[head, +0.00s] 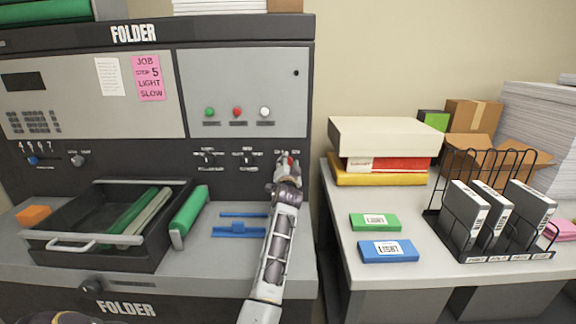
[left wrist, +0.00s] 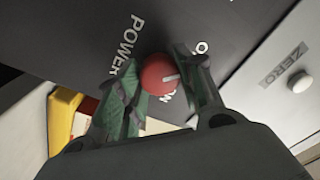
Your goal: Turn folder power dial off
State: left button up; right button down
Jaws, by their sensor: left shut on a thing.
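The folder's power dial (left wrist: 158,73) is a round red knob with a pale pointer line, on a dark panel marked "POWER" in the left wrist view. The line runs from about its middle toward the right of that picture. Other white lettering beside it is partly covered by the fingers. My left gripper (left wrist: 155,75) is shut on the dial, one finger on each side. In the head view my left gripper (head: 287,176) is at the right end of the folder's dark control strip (head: 130,175), and only a little red shows there. My right gripper is not in view.
Green, red and white buttons (head: 237,112) sit above on the grey panel. A black tray (head: 60,210) with rollers and a blue part (head: 237,229) lie on the folder's ledge, left of my arm. A side table (head: 340,240) with boxes and a wire rack stands right.

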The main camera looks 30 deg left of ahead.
pick_arm(q)
jog(key=o, duration=1)
jog(key=v, duration=0.7)
jog(key=shift+s, duration=0.25)
jog(key=shift+d, duration=0.1)
